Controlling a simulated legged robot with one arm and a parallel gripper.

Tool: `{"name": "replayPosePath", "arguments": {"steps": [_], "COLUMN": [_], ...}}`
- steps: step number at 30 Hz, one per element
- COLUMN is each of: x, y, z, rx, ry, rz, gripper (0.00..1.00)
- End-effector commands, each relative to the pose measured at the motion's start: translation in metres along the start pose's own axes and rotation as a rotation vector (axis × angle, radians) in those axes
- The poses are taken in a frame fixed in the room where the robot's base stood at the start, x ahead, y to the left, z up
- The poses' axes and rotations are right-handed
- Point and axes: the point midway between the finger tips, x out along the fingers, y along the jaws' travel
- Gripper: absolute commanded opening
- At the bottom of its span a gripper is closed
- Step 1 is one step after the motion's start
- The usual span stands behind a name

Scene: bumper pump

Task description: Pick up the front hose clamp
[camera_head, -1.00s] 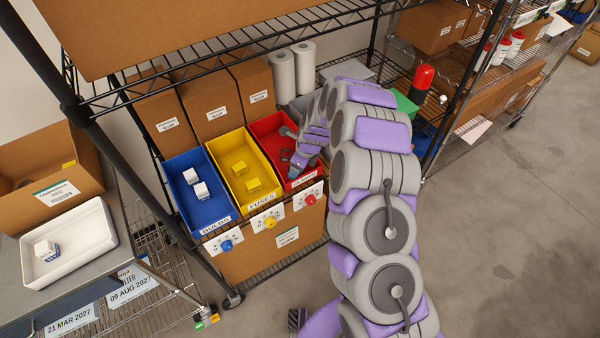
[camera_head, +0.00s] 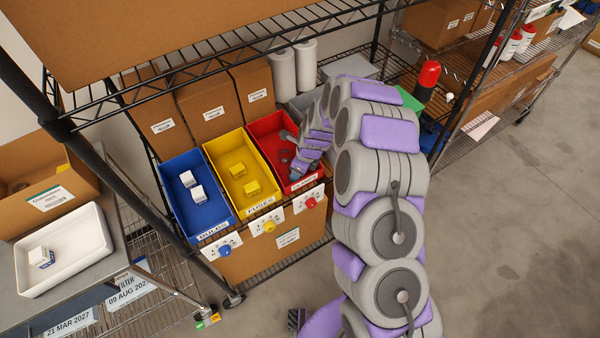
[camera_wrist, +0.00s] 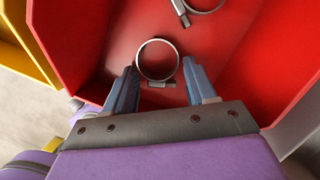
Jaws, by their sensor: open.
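The front hose clamp (camera_wrist: 157,60) is a thin metal ring with a small screw housing. It lies on the floor of the red bin (camera_wrist: 225,45), near the wrist camera's middle. My gripper (camera_wrist: 160,82) is open, with one blue-grey finger on each side of the clamp's near part. I cannot tell whether the fingers touch it. A second hose clamp (camera_wrist: 198,4) lies farther in, cut off by the top edge. In the head view, my gripper (camera_head: 297,170) reaches into the red bin (camera_head: 262,138), and dark clamps beside it are too small to separate.
A yellow bin (camera_head: 226,158) and a blue bin (camera_head: 180,205) with small boxes stand left of the red bin. The wire shelf (camera_head: 200,68) passes above. A white tray (camera_head: 88,255) sits at far left. The red bin's walls are close around my gripper.

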Motion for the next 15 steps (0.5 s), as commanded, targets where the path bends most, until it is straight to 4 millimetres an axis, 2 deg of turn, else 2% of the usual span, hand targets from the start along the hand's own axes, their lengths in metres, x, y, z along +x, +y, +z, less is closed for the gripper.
{"name": "replayPosePath", "arguments": {"steps": [1, 15], "x": [0.0083, -0.0009], "y": [0.0126, 0.0081], "z": [0.0018, -0.0015], "rx": [-0.002, -0.002], "ry": [0.008, -0.005], "rz": [0.019, 0.012], "gripper": [0.77, 0.77]}}
